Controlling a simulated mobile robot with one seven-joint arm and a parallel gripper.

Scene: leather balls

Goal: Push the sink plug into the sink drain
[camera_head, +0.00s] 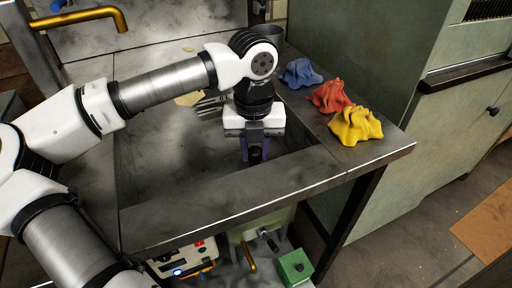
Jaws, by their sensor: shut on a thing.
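My gripper (254,158) points down inside the dark metal sink (170,170), near its right side. Its fingers are shut on a small dark thing between the tips, which looks like the sink plug (255,154); its shape is hard to make out. I cannot tell whether it touches the sink floor. I cannot make out the sink drain; my arm and gripper cover part of the basin.
Crumpled blue (300,72), red (331,95) and yellow (355,125) cloths lie on the right rim. A fork-like thing (210,105) and a yellowish scrap (189,99) lie behind my gripper. A brass tap (85,16) is at the back left. A greenish cabinet (375,60) stands right.

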